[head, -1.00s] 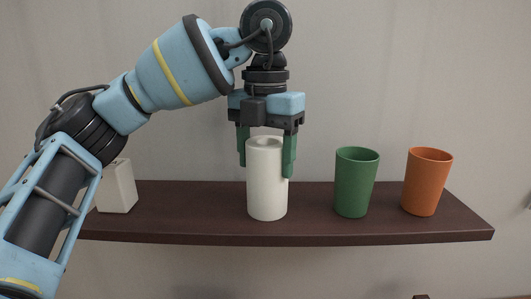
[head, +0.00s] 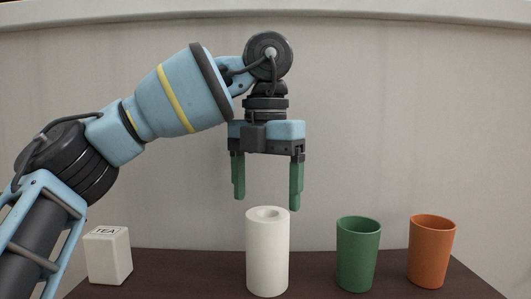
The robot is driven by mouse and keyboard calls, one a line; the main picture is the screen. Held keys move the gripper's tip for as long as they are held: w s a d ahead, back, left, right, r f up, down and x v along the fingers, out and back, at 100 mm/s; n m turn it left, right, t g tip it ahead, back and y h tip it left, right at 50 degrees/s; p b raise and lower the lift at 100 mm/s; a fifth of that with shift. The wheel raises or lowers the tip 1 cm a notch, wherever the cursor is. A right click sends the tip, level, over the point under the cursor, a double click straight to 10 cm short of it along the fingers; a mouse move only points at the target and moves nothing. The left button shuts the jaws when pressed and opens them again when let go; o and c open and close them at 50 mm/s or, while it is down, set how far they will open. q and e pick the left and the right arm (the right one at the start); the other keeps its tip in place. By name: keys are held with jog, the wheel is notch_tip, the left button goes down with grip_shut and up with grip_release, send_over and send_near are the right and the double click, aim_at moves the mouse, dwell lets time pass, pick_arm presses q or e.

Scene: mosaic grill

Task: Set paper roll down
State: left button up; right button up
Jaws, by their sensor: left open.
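The white paper roll (head: 267,255) stands upright on the dark shelf (head: 205,273), its hollow top facing up. My left gripper (head: 267,195) is open and empty, pointing down, with its green fingers above the roll. The fingertips sit close to the height of the roll's top rim, one on either side of it as seen here. My right gripper does not show.
A white box marked TEA (head: 109,256) stands on the shelf to the left. A green cup (head: 357,256) and an orange cup (head: 431,253) stand to the right of the roll. Bare shelf lies between the box and the roll.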

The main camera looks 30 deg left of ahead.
pick_arm(q)
jog(key=shift+r, duration=2.8)
